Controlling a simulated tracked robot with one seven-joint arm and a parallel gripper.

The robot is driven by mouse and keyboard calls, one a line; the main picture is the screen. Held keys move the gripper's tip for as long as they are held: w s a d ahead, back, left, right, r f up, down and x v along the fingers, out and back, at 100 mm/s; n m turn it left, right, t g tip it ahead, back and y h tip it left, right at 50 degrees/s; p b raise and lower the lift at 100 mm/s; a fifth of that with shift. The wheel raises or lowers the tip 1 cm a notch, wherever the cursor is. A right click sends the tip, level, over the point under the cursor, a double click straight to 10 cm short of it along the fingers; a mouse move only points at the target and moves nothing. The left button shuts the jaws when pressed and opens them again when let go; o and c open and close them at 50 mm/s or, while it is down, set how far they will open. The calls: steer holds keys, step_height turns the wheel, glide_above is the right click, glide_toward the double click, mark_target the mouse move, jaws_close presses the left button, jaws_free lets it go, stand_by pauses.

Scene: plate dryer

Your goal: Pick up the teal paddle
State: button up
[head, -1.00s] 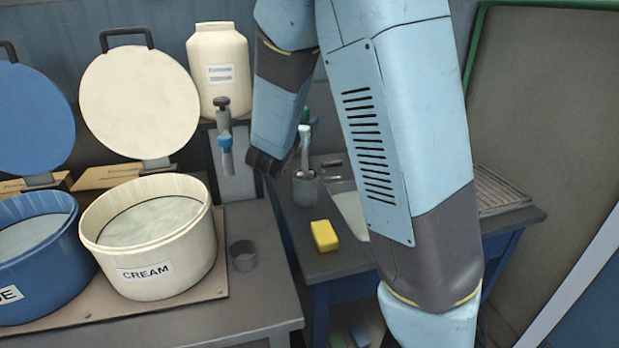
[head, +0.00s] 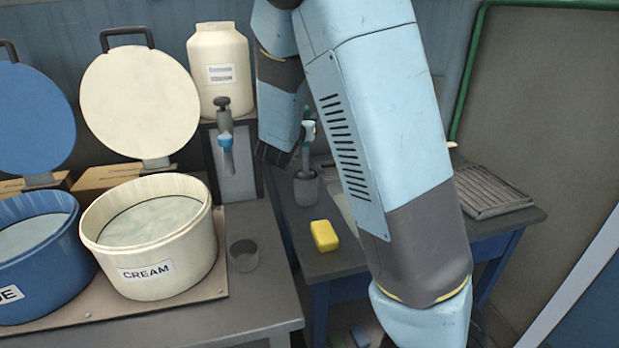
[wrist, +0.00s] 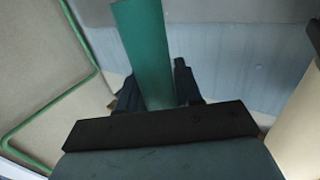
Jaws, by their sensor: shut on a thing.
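In the wrist view the teal paddle (wrist: 146,50) is a long flat green-teal strip. It rises from between the two dark fingers of my gripper (wrist: 157,92), which is shut on it. In the head view my arm hides most of the gripper. A small pale and teal piece shows beside my wrist, above a grey pot (head: 307,187); I cannot tell whether it belongs to the paddle.
A yellow sponge (head: 324,236) lies on the side table, with a ribbed rack (head: 492,191) at its right. The cream tub (head: 155,250), blue tub (head: 30,270) and a small grey cup (head: 243,255) stand on the left bench. A tap (head: 226,140) is close to my wrist.

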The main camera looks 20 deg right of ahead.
steer(key=c, duration=0.4)
steer(key=shift+r, duration=0.1)
